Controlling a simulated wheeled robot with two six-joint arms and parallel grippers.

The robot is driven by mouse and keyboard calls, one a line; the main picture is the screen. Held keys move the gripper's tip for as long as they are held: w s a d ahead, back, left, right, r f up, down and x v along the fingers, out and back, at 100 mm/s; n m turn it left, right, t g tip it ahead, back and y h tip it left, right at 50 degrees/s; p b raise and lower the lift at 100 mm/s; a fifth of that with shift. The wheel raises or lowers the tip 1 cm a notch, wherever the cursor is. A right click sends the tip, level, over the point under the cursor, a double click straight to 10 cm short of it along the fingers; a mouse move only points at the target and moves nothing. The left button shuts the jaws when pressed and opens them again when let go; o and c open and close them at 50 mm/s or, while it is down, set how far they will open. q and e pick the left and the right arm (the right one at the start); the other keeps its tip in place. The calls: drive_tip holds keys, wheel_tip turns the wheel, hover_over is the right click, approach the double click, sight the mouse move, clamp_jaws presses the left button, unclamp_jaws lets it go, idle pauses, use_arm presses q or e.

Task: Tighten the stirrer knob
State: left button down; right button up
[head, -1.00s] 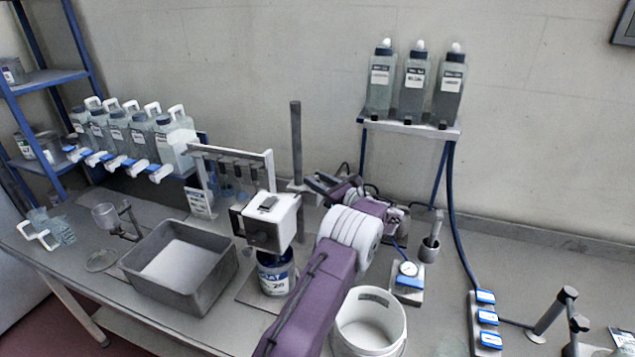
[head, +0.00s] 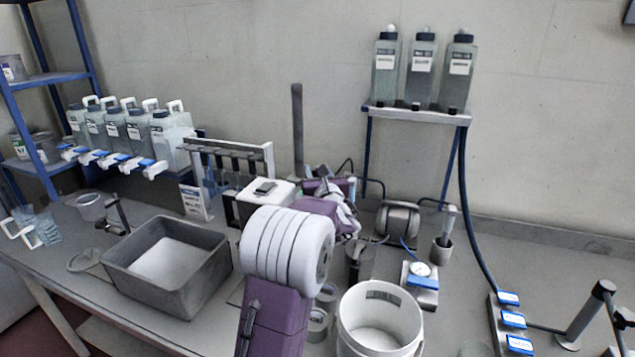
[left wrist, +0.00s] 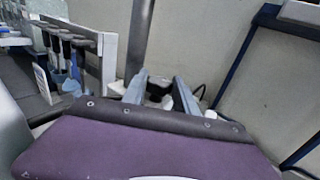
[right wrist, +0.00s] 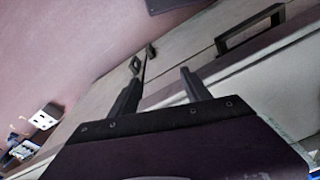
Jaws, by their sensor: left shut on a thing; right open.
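The stirrer is a white box-shaped head (head: 263,190) by a dark upright post (head: 297,125) at the middle of the bench. My left gripper (head: 322,187) is behind the stirrer's right side, close to the post, partly hidden by my own arm. In the left wrist view its two fingers (left wrist: 160,92) are closed around a small dark knob (left wrist: 156,91) in front of the post. The knob cannot be made out in the head view. My right gripper (right wrist: 160,92) is open and empty, away from the stirrer, before grey drawer fronts with dark handles.
A grey tub (head: 168,265) stands left of the stirrer and a white bucket (head: 380,320) to its right. A rack (head: 230,150) stands behind on the left.

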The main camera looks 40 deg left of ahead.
idle(0.4)
use_arm(q)
drive_tip(key=c, duration=1)
unclamp_jaws()
drive_tip(key=shift+w+d, duration=0.1)
drive_tip(key=shift+o, duration=0.2)
